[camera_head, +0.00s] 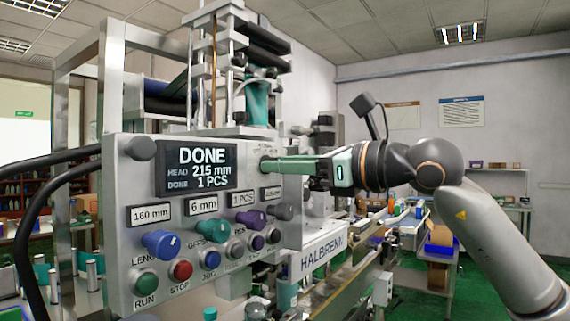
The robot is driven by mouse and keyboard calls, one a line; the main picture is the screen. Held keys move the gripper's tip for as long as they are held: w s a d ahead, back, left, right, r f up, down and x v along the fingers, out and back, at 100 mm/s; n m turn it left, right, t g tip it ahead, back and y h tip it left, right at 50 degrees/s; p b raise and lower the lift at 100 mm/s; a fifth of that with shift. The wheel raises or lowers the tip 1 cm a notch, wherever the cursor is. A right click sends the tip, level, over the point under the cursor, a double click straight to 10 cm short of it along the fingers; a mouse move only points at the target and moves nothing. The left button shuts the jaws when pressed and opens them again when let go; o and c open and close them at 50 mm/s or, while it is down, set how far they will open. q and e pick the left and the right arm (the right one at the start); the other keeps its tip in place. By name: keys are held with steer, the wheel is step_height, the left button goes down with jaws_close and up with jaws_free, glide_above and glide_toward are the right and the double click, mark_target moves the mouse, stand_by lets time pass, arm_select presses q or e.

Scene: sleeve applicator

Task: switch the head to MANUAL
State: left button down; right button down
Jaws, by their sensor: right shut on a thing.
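The control panel (118,235) of the sleeve machine faces me. Its screen (205,167) reads DONE, HEAD 215 mm, DONE 1 PCS. My right gripper (268,165) reaches in from the right, its green fingers shut at the panel's upper right. What it grips there is small and mostly hidden by the fingers; a label above it is too small to read. Below the screen are small displays reading 160 mm, 6 mm and 1 PCS, with a blue knob (161,243), teal and purple knobs, and a grey knob. My left gripper does not show.
A green RUN button (146,282) and red STOP button (181,270) sit low on the panel. The HALBRENN conveyor (345,290) runs along the right. Black cables curve at the left. A blue crate (440,247) stands behind my right arm.

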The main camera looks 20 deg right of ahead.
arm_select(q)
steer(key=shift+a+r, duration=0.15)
arm_select(e)
steer(key=shift+n, duration=2.5)
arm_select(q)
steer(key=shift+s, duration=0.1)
arm_select(e)
steer(key=c, duration=0.6)
jaws_free()
arm_select(q)
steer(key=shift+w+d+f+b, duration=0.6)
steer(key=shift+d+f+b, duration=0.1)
steer(key=shift+b, duration=0.45)
arm_select(e)
steer(key=v, duration=1.2)
steer(key=shift+s, duration=0.2)
